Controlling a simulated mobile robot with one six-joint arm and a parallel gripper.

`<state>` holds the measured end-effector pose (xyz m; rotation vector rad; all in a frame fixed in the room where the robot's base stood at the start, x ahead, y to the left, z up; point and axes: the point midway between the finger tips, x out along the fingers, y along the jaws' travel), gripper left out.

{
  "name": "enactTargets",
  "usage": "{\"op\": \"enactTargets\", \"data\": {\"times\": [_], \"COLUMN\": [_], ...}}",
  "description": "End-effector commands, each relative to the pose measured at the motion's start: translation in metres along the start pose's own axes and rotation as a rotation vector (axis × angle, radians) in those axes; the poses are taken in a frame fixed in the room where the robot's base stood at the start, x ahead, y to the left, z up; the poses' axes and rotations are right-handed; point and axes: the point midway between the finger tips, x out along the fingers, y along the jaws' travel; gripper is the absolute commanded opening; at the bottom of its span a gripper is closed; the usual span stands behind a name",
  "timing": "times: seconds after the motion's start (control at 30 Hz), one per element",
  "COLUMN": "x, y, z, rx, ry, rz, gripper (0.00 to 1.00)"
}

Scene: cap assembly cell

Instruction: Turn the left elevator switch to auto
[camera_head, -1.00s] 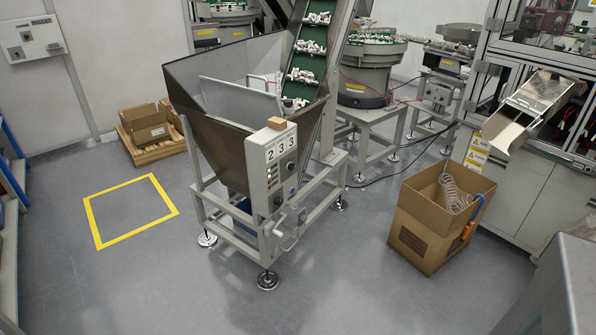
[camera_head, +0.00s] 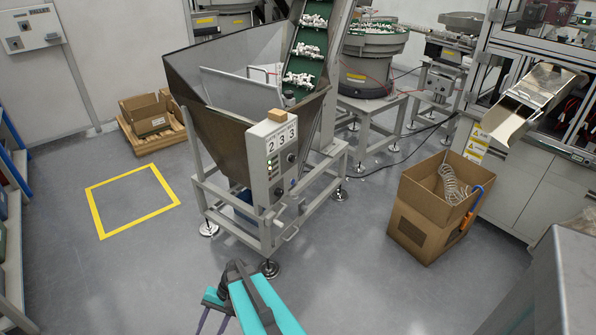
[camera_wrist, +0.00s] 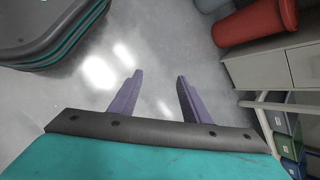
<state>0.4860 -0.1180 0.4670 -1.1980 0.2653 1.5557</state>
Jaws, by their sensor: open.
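A grey control box (camera_head: 270,180) marked 233 is on the front of a hopper (camera_head: 225,100) at the foot of an inclined elevator belt (camera_head: 306,55). My gripper (camera_head: 214,321) is low at the bottom of the head view, in front of the hopper frame and well apart from the box. In the wrist view my gripper (camera_wrist: 159,76) has its two purple fingers spread, with bare floor between them.
A cardboard box (camera_head: 420,225) with a coiled hose stands right of the hopper. A yellow floor square (camera_head: 133,199) is empty at left. Shelving (camera_head: 10,210) lines the left edge. In the wrist view a red container (camera_wrist: 255,22) and grey cabinet (camera_wrist: 275,70) are at right.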

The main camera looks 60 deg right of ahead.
Motion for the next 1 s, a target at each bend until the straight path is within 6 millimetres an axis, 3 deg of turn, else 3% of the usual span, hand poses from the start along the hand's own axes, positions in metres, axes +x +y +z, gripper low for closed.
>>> {"op": "enactTargets", "data": {"times": [0.23, 0.53, 0.77, 1.0], "x": [-0.071, -0.174, -0.266, -0.37], "y": [-0.018, -0.018, -0.001, 0.033], "z": [-0.053, -0.11, -0.147, -0.175], "rx": [0.162, 0.327, 0.432, 0.518], "ry": [0.055, 0.121, 0.175, 0.235], "rz": [-0.227, -0.503, -0.718, -0.944], "gripper": [0.43, 0.43, 0.43, 0.43]}}
